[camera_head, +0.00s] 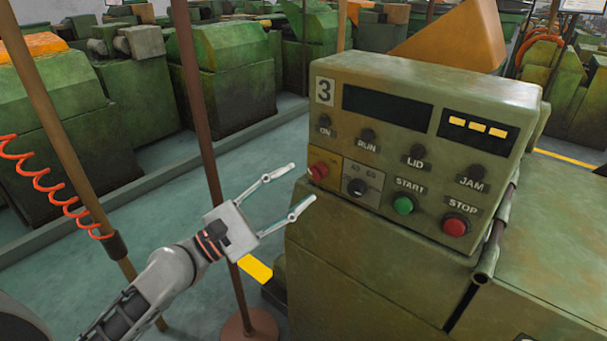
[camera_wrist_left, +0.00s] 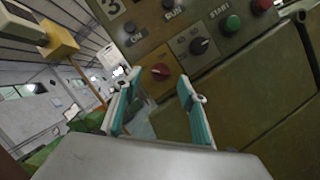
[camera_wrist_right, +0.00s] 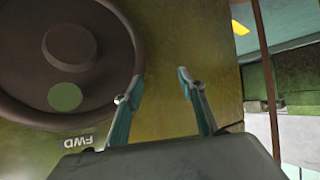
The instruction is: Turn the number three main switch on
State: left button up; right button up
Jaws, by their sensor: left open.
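The number three control box (camera_head: 420,150) stands on a green machine, with a "3" plate at its upper left. Its main switch, a red rotary knob (camera_head: 318,171), sits at the lower left of the panel; it also shows in the left wrist view (camera_wrist_left: 160,72). My left gripper (camera_head: 303,188) is open and empty, just left of the panel near the red knob, apart from it. In the left wrist view the knob lies beyond and between the fingertips. My right gripper (camera_wrist_right: 161,85) is open and empty, beside a dark round handwheel (camera_wrist_right: 70,62) marked "FWD".
A black selector knob (camera_head: 357,187), green START button (camera_head: 403,205) and red STOP button (camera_head: 455,226) are right of the red knob. A brown post (camera_head: 205,130) stands behind my left arm. A red coiled cable (camera_head: 60,190) hangs at left.

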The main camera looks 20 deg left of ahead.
aim_at(312, 176)
pick_arm(q)
jog(key=shift+p+x, duration=0.35)
jog(key=shift+x, duration=0.8)
jog(key=shift+w+d, duration=0.25)
jog(key=shift+d, duration=0.05)
pick_arm(e)
jog(key=shift+d+r, duration=0.25)
jog(key=shift+r, duration=0.45)
pick_arm(q)
jog(key=shift+c, duration=0.4)
pick_arm(e)
jog(key=shift+r, duration=0.1)
pick_arm(q)
jog(key=c, duration=1)
jog(key=shift+c, duration=0.2)
pick_arm(e)
jog(key=shift+w+r, duration=0.1)
